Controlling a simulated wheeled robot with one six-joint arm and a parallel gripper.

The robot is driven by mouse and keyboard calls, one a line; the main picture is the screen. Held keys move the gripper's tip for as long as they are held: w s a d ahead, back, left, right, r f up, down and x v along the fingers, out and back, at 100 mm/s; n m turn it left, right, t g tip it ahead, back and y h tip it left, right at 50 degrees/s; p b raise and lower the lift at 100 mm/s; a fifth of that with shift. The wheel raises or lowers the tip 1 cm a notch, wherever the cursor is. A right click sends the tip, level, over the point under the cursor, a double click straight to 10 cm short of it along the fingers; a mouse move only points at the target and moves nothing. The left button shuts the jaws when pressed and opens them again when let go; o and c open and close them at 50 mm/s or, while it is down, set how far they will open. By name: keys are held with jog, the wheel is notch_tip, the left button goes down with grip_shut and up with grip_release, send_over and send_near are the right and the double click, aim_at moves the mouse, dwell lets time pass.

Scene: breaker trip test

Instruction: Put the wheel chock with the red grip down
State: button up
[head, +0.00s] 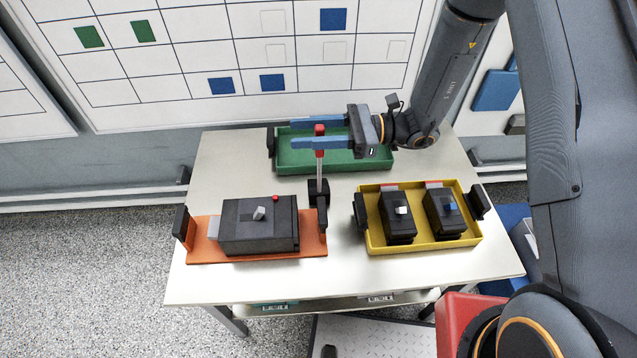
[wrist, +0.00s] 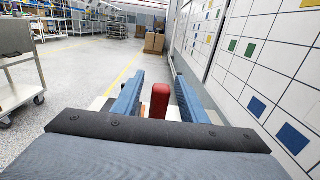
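The wheel chock shows in the head view as a dark block (head: 318,188) with a thin upright rod and a red grip (head: 319,130) on top. The block appears to stand on the table between the orange and yellow trays; its contact is partly hidden by the orange tray's handle. My gripper (head: 298,133) has its two blue fingers on either side of the red grip. In the wrist view the red grip (wrist: 160,101) stands between the fingers of my gripper (wrist: 158,80), with a gap on each side. The gripper is open.
The white table (head: 232,165) holds a green tray (head: 340,169) behind the chock. An orange tray (head: 204,244) with a dark breaker (head: 255,238) is front left. A yellow tray (head: 420,245) with two breakers is at right. Bare tabletop shows at back left.

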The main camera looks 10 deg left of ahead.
jog(key=shift+s+a, duration=0.1)
jog(key=shift+a, duration=0.35)
grip_shut()
dwell(1.1)
